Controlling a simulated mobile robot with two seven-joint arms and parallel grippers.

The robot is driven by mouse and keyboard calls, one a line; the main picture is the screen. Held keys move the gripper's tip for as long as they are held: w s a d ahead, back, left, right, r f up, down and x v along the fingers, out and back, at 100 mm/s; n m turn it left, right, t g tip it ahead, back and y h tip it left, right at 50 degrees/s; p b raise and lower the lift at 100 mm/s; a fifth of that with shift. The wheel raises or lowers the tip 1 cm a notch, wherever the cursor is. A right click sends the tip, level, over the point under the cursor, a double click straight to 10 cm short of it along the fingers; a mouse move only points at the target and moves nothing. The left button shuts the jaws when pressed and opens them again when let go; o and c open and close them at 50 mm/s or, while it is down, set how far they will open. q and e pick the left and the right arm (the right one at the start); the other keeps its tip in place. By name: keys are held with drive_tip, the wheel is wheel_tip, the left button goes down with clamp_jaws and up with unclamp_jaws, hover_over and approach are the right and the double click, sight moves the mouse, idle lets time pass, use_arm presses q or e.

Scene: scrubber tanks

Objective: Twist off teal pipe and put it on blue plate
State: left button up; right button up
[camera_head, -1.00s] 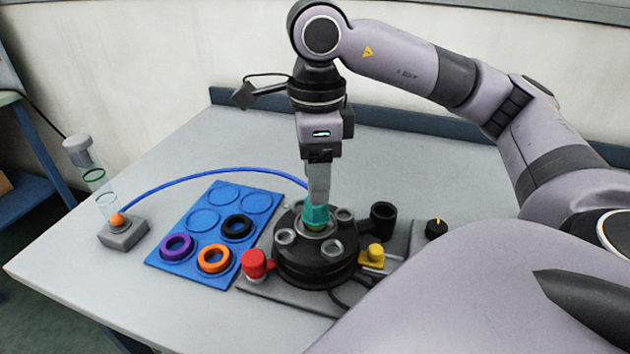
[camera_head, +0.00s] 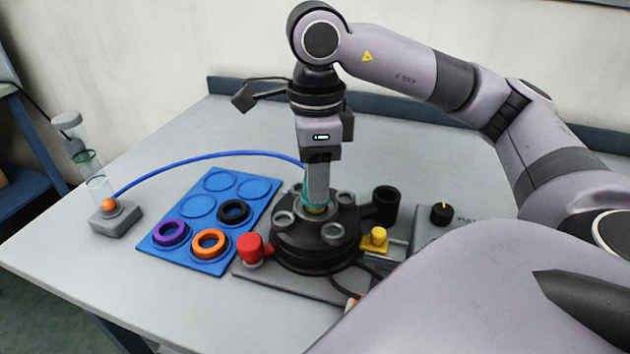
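The teal pipe (camera_head: 306,192) stands in the middle of the round black fixture (camera_head: 309,250); only a thin part shows beside and around my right gripper's fingers. My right gripper (camera_head: 317,196) points straight down over the pipe, its fingers reaching down level with it. The fingers are seen nearly edge-on, so I cannot tell whether they are shut on the pipe. The blue plate (camera_head: 212,231) lies left of the fixture with round places. A purple ring (camera_head: 158,240), an orange ring (camera_head: 194,246) and a black ring (camera_head: 222,214) sit on it; its back places are empty. My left gripper is not in view.
A blue hose (camera_head: 195,159) arches from a grey block (camera_head: 115,219) with an orange ball to the fixture. A red knob (camera_head: 249,247), a yellow part (camera_head: 375,239), a black cup (camera_head: 385,200) and a black dial (camera_head: 440,212) surround the fixture. The table behind is clear.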

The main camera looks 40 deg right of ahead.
clamp_jaws()
drive_tip(key=shift+r, duration=0.3)
drive_tip(key=shift+r+p, duration=0.75)
drive_tip(key=shift+r+p, duration=1.95)
drive_tip(key=shift+r, duration=0.55)
drive_tip(key=shift+w, duration=0.1)
